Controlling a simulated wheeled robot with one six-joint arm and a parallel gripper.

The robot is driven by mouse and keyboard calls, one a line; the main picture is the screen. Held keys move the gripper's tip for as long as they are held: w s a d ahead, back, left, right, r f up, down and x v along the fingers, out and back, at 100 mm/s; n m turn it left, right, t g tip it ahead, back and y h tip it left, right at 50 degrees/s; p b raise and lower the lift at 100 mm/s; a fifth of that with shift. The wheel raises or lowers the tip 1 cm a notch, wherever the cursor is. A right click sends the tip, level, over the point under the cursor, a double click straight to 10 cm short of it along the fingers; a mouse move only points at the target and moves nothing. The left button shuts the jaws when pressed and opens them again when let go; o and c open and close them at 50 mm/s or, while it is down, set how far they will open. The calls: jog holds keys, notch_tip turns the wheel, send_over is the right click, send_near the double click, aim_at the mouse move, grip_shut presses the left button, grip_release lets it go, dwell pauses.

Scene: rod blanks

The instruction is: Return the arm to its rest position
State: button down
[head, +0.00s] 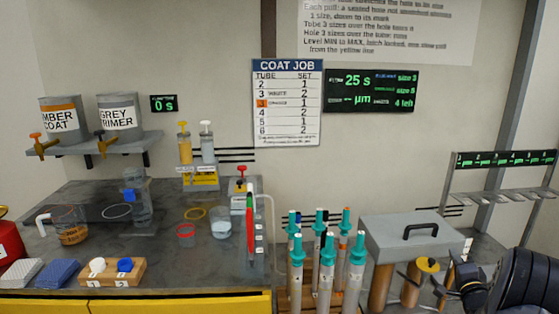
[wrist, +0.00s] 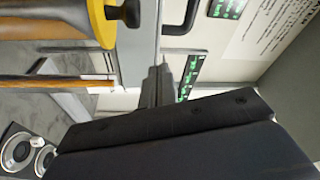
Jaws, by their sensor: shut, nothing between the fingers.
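My gripper (wrist: 162,68) shows in the wrist view as a narrow dark pair of fingers, pressed together with nothing between them. It points away from the camera toward the back wall, past a grey edge and green-lit displays. A broad dark part of my wrist fills the lower middle of that view. In the head view, black parts of my arm show at the lower right corner, in front of the right-hand bench. The gripper's fingertips cannot be made out clearly there.
Teal-capped tubes (head: 322,255) stand in a rack beside a grey box with a black handle (head: 408,231). A grey rack (head: 505,194) stands at the right. A yellow-rimmed round part (wrist: 101,22) is close to my wrist. The left bench (head: 160,262) holds beakers and a numbered wooden block (head: 112,275).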

jog(key=shift+d+f+m+g+p, duration=0.2)
jog(key=shift+d+f+m+p, duration=0.1)
jog(key=shift+m+p, duration=0.55)
jog(key=shift+d+f+m+g+p, duration=0.2)
jog(key=shift+d+m+p, duration=0.15)
jog(key=shift+m+p, duration=0.45)
jog(key=shift+d+f+m+g+p, duration=0.2)
jog(key=shift+d+m+p, duration=0.1)
jog(key=shift+m+p, duration=0.55)
jog(key=shift+w, duration=0.1)
jog(key=shift+r, duration=0.1)
